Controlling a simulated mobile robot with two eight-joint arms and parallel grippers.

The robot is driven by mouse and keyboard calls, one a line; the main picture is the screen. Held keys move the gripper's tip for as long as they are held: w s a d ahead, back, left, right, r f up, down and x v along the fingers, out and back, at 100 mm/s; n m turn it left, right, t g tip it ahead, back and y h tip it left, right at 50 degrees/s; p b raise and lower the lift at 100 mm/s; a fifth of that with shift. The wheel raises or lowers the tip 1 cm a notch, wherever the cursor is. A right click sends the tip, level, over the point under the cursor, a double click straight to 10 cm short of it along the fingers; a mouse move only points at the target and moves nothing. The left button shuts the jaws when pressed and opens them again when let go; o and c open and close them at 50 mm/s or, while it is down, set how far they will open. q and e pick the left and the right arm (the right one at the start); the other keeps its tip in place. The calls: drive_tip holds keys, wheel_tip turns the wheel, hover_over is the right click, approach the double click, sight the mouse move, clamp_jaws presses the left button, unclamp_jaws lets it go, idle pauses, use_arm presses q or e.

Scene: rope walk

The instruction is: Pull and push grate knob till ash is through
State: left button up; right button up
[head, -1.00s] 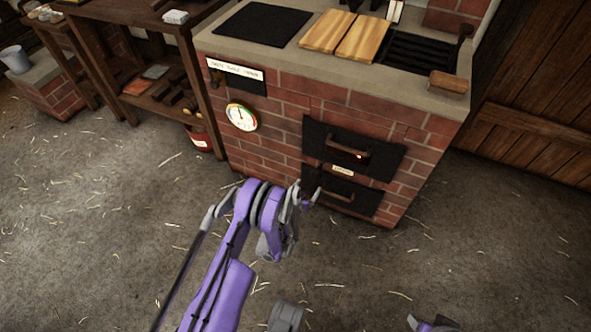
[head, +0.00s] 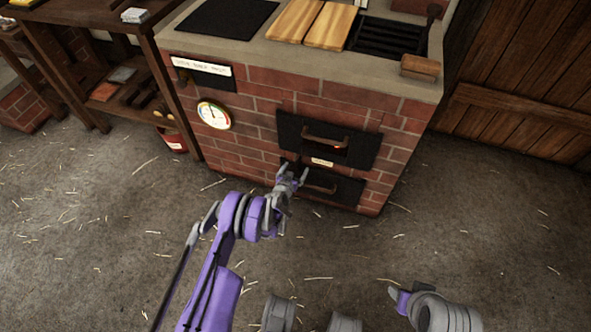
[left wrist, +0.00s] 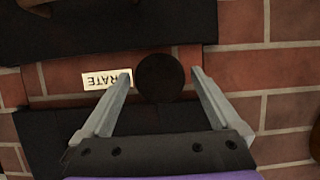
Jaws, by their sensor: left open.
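The grate knob (left wrist: 160,78) is a dark round knob on the brick stove front, beside a pale label (left wrist: 107,79) that partly reads "RATE". In the left wrist view the knob sits between the spread fingertips of my left gripper (left wrist: 162,75), with a gap showing on each side. In the head view my left gripper (head: 292,173) is at the stove front, left of the label (head: 322,162), and largely hides the knob. The lower black door (head: 343,190) has a handle and looks shut. Any ash is hidden from view.
The upper black door (head: 350,146) has a bar handle and an orange glow near it. A round gauge (head: 213,115) is on the brickwork. A red bucket (head: 172,139) stands by the wooden shelf (head: 125,105). The straw-strewn floor (head: 110,230) is clear before the stove.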

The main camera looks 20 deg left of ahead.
use_arm(q)
drive_tip(key=shift+w+f, duration=0.1)
drive_tip(key=shift+w, duration=0.15)
clamp_jaws()
idle(0.4)
